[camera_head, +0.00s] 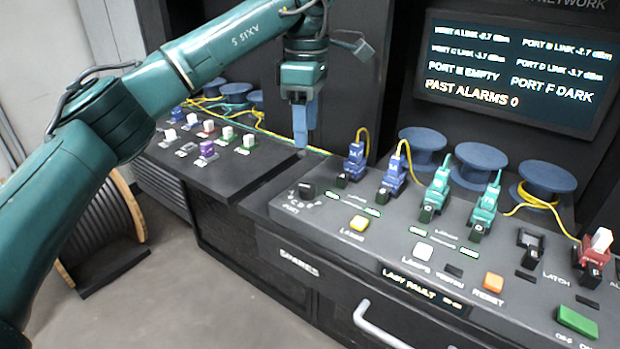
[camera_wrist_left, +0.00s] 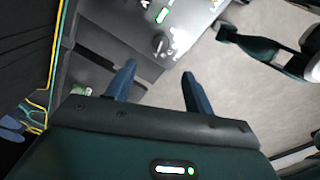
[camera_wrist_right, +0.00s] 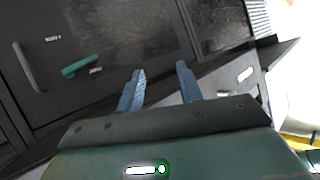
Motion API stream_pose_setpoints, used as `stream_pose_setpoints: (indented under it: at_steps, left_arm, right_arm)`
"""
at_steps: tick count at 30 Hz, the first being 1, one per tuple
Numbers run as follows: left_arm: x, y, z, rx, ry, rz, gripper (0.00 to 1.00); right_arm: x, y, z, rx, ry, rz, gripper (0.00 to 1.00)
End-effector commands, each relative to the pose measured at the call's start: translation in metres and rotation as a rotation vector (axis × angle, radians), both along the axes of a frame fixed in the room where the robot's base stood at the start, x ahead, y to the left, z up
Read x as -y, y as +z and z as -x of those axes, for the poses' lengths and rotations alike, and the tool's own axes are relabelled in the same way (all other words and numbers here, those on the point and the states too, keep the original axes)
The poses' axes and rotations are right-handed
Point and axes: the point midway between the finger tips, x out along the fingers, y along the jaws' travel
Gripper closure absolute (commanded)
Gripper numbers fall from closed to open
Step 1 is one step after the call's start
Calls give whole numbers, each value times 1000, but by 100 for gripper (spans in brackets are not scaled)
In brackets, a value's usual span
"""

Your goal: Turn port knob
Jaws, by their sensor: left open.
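The port knob (camera_head: 307,191) is a small black knob at the left end of the grey console, above the PORT label and in a ring of letters.
A lower shelf (camera_head: 190,165) with small connectors is on the left. A screen (camera_head: 515,70) hangs behind.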

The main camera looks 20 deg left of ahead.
Motion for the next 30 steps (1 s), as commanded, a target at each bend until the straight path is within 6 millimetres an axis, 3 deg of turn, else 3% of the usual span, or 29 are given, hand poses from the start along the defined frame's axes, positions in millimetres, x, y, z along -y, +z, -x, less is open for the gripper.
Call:
stream_pose_setpoints:
  at_steps: [9, 15, 21, 30]
  left_arm:
    - [0, -68, 1, -6, -1, 4, 47]
    - [1, -101, 1, -5, 0, 5, 47]
    - [1, -117, 0, -2, 0, 5, 47]
    - [1, -119, 0, -2, 0, 6, 47]
  right_arm:
    - [0, -5, 3, -3, -1, -1, 64]
    - [1, -5, 5, -4, -3, -1, 64]
    - [1, -5, 5, -3, -3, 0, 64]
    - [2, -4, 4, 1, -4, 1, 64]
